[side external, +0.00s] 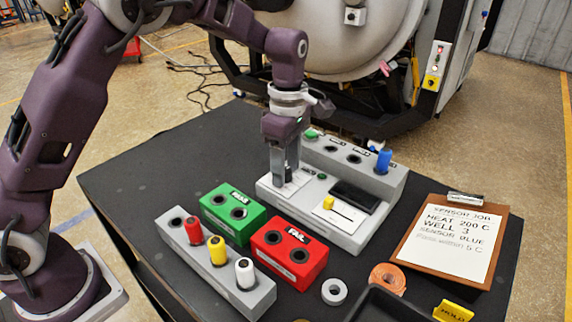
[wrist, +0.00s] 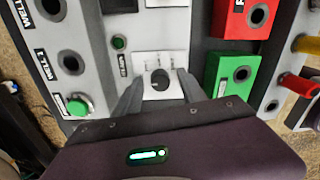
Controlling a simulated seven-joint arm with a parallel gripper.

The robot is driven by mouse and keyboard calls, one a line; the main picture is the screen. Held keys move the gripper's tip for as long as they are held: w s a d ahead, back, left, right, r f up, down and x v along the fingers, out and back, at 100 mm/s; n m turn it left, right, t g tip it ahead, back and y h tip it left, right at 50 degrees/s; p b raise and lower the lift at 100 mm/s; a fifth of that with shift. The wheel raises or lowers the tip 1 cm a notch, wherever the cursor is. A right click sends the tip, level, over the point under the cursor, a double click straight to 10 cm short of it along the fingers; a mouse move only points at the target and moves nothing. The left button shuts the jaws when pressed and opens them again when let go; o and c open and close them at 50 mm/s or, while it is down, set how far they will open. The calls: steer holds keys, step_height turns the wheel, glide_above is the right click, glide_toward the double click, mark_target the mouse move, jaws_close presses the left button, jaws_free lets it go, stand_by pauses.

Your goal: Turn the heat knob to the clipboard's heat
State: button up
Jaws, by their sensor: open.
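My gripper (side external: 287,180) points straight down over the left end of the grey control unit (side external: 345,238). In the wrist view my gripper (wrist: 158,78) is open, its fingers on either side of a dark round knob (wrist: 158,80) on a white marked plate (wrist: 148,62). I cannot tell whether the fingers touch it. The knob's pointer and setting are not readable; in the side view the gripper hides it. The clipboard (side external: 409,262) at the right reads heat 200 C, well 3, sensor blue, pass within 5 C.
A blue sensor (side external: 383,160) stands in the unit's rear right well. A yellow piece (side external: 328,203) sits on another white plate beside a dark display (side external: 354,196). The green box (side external: 233,213), red box (side external: 289,254) and grey rack (side external: 214,262) with red, yellow and white sensors stand in front.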

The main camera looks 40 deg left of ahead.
jaws_close()
